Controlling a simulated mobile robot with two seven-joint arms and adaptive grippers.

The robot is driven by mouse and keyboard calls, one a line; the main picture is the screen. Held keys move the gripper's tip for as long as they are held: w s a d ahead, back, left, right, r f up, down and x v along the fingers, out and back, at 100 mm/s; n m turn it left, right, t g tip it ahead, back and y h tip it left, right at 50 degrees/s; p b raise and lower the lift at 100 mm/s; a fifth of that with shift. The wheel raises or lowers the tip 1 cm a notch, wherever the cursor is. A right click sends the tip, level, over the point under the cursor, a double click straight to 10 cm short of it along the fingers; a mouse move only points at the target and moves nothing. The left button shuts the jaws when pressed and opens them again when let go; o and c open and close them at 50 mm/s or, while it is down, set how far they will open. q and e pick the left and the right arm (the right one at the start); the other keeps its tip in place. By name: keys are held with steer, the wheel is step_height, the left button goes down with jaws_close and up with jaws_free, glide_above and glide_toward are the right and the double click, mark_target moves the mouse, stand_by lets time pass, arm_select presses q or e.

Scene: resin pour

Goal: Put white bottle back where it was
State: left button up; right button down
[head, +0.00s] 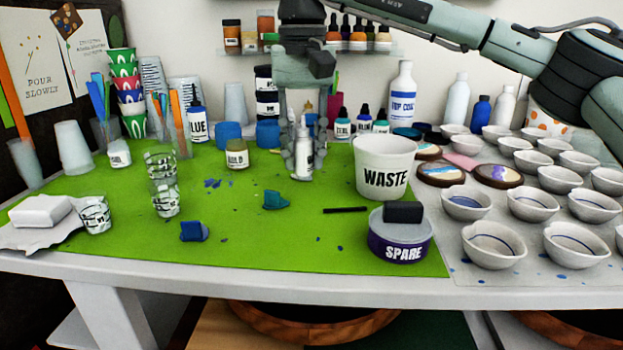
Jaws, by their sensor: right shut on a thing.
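My right gripper (303,171) points down over the back middle of the green mat (285,215). It is shut on a small white bottle (304,152), which stands upright between the fingers. The bottle's base is at or just above the mat; I cannot tell whether it touches. The fingers hide part of its sides. My left gripper is not in view.
A white WASTE tub (385,178) stands right of the gripper, with small dropper bottles (342,128) behind it. A labelled jar (237,155) and blue cups (268,133) stand to the left. The SPARE tin (399,240) is at front right. The mat's front middle is mostly clear.

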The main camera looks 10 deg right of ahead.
steer(key=shift+d+f, duration=0.6)
steer(key=shift+d, duration=0.35)
steer(key=shift+w+f, duration=0.1)
steer(key=shift+f, duration=0.1)
step_height(320, 180, down, 3)
steer(key=shift+f, duration=0.1)
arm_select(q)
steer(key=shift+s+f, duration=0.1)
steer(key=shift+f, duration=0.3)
arm_select(e)
steer(key=shift+f, duration=0.25)
steer(key=shift+f, duration=0.2)
steer(key=c, duration=1.2)
jaws_free()
steer(key=shift+r, duration=0.1)
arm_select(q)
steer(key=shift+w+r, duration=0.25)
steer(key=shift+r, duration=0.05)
